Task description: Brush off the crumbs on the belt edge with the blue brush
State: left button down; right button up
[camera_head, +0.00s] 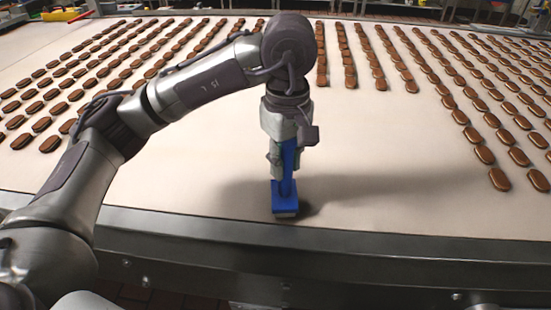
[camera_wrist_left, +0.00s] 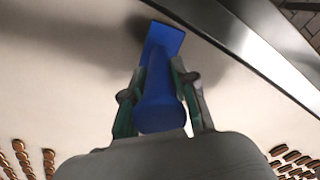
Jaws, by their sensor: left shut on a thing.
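The blue brush (camera_head: 286,196) stands upright in the head view, its head low at the near edge of the pale belt (camera_head: 400,200). My left gripper (camera_head: 284,160) is shut on the brush handle from above. In the left wrist view the blue brush (camera_wrist_left: 160,85) sits between the two green-padded fingers (camera_wrist_left: 158,105), with its head pointing toward the metal belt edge (camera_wrist_left: 255,45). The metal belt edge also runs across the front in the head view (camera_head: 400,255). I cannot make out any crumbs. My right gripper is not in view.
Rows of brown sandwich biscuits (camera_head: 508,130) lie on the belt at the right, with more rows (camera_head: 40,105) at the left and behind my arm. The belt around the brush is bare. Some equipment stands beyond the belt's far side.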

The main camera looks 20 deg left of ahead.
pick_arm(q)
jog(key=shift+w+d, duration=0.65)
jog(key=shift+d, duration=2.2)
jog(key=shift+s+a+f+b, duration=0.1)
jog(key=shift+s+a+b, duration=0.15)
jog(key=shift+a, duration=0.7)
jog(key=shift+s+a+b, duration=0.2)
jog(key=shift+a+b, duration=0.2)
jog(key=shift+a, duration=0.55)
jog(key=shift+s+a+f+b, duration=0.1)
jog(key=shift+s+a+b, duration=0.15)
jog(key=shift+a, duration=0.7)
jog(key=s+a+b, duration=0.1)
jog(key=s+a, duration=0.2)
jog(key=a, duration=1.1)
jog(key=shift+s+a+r, duration=0.15)
jog(key=shift+s+a, duration=0.1)
jog(key=shift+a, duration=0.1)
jog(key=shift+r, duration=0.1)
